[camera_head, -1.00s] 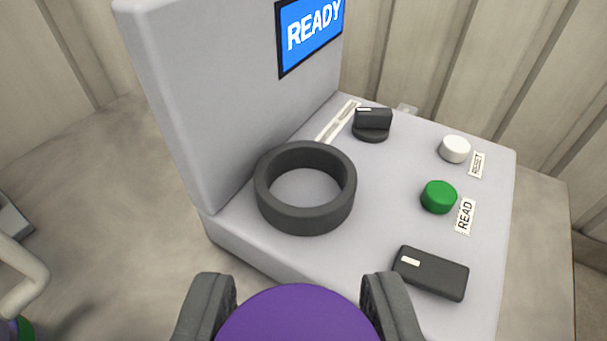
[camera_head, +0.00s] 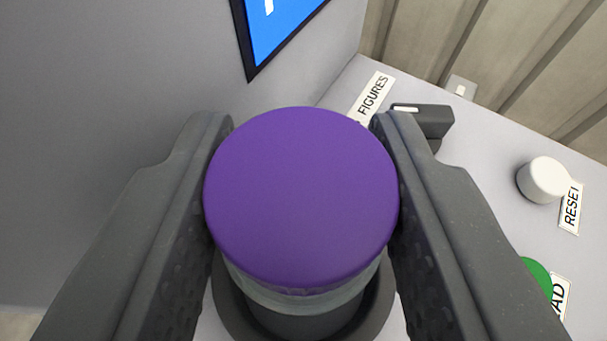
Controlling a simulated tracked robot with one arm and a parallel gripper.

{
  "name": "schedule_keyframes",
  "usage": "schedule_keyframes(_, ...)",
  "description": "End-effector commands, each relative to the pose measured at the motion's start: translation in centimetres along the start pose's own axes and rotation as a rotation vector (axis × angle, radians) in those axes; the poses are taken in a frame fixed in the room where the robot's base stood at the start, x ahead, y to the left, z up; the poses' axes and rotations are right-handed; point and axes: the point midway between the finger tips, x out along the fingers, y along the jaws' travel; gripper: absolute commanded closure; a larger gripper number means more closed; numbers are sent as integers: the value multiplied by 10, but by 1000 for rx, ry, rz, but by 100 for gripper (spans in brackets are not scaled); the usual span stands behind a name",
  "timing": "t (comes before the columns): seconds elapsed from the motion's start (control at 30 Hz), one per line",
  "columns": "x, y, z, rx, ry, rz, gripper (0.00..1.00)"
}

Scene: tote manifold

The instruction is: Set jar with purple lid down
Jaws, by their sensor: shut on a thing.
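The jar with the purple lid (camera_head: 301,195) is in the middle of the head camera view, seen from above. My gripper (camera_head: 302,180) is shut on it, with one dark finger on each side of the lid. Below the lid a strip of the clear jar body shows. The dark ring holder (camera_head: 375,308) on the grey device shows around the jar's lower part. The jar lines up with the ring's opening. The lid hides most of the ring, and I cannot tell whether the jar's base touches the device.
The device's upright grey panel (camera_head: 110,130) with a blue screen (camera_head: 280,28) stands close on the left. A black knob (camera_head: 425,120), a white button (camera_head: 543,180) and a green button (camera_head: 538,275) are on the right. A corrugated wall (camera_head: 500,50) is behind.

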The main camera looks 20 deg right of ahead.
Motion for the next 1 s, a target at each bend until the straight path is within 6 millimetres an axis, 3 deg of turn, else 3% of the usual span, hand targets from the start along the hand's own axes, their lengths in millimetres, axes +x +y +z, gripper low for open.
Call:
schedule_keyframes(0.27,12,0,29,-1,-1,0,88)
schedule_keyframes(0.67,13,0,32,-1,-2,1,88)
schedule_keyframes(0.7,12,1,31,0,-2,1,56)
schedule_keyframes(1.0,12,1,30,0,-1,1,56)
